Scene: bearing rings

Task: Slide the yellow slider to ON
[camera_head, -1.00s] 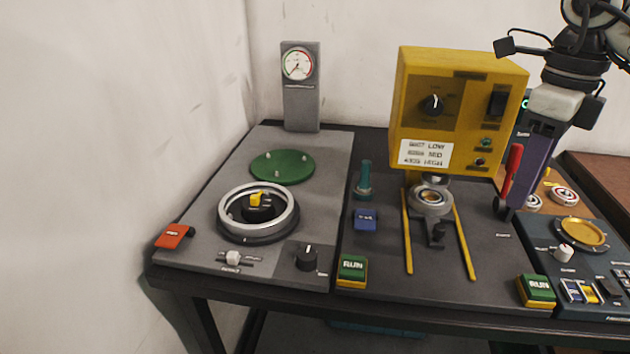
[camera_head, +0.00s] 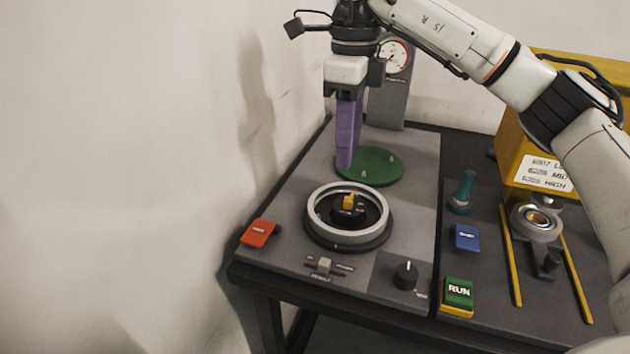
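A small yellow block (camera_head: 349,201) sits on the black hub in the middle of a grey metal ring (camera_head: 318,217) on the left panel. I cannot tell whether it is a slider, and I can read no ON mark by it. A pale slider knob (camera_head: 325,265) sits in a slot at the panel's front; its labels are too small to read. My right gripper (camera_head: 345,163), with purple fingers pointing down, hangs over the left side of the green disc (camera_head: 376,168), behind the ring. Its fingers overlap from this angle, so their opening is hidden. My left gripper is out of view.
A red button (camera_head: 260,233) is at the panel's left corner and a black knob (camera_head: 405,275) at its front right. A gauge post (camera_head: 388,100) stands behind the disc. A yellow box (camera_head: 520,150), a blue switch (camera_head: 466,237) and a green RUN button (camera_head: 459,292) are to the right.

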